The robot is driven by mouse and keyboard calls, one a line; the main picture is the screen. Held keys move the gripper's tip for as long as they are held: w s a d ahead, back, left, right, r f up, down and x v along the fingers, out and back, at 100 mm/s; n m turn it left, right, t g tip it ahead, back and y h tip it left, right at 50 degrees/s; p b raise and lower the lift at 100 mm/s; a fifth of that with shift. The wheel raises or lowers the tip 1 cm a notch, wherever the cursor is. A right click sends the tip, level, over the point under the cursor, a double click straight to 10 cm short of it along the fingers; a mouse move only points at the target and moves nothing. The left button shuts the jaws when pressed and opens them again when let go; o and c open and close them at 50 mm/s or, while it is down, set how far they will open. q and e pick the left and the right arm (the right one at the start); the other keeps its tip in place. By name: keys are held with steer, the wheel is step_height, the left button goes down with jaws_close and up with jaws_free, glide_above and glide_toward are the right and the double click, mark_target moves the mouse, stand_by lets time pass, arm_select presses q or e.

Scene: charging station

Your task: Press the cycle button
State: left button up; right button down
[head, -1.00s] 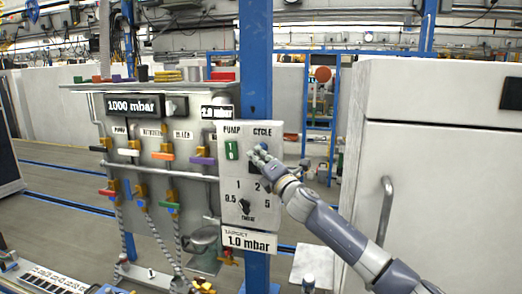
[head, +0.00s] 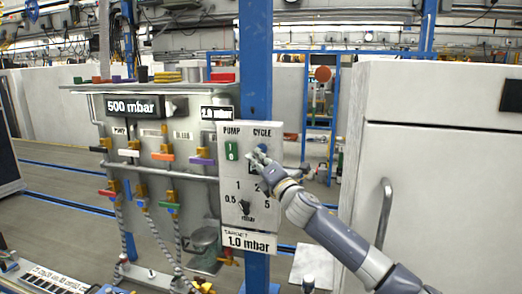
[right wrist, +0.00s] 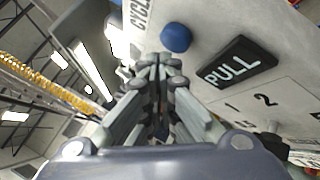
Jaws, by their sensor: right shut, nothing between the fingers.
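The control panel (head: 234,205) is a light plate on a blue post, with a green PUMP switch (head: 232,151), a CYCLE label and a dial (head: 245,207). The cycle button (right wrist: 176,37) is a round blue knob under the CYCLE label in the right wrist view; in the head view my fingers partly cover it. My right gripper (head: 256,157) is shut and empty at the panel, just below the button. In the right wrist view its fingertips (right wrist: 158,66) are beside the button, with a visible gap in the picture. My left gripper is out of view.
A black PULL piece (right wrist: 238,62) is right of the button in the right wrist view. The pressure display (head: 132,106) reads 500 mbar; the target sign (head: 249,241) reads 1.0 mbar. Valves and hoses are left of the panel; a white cabinet (head: 440,180) is at the right.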

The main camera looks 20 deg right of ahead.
steer(key=shift+s+a, duration=0.1)
steer(key=s+a, duration=0.1)
steer(key=s, duration=0.1)
steer(key=s+a+p, duration=0.1)
steer(key=s, duration=0.1)
steer(key=shift+a, duration=0.35)
steer(key=shift+f, duration=0.1)
stand_by(0.7)
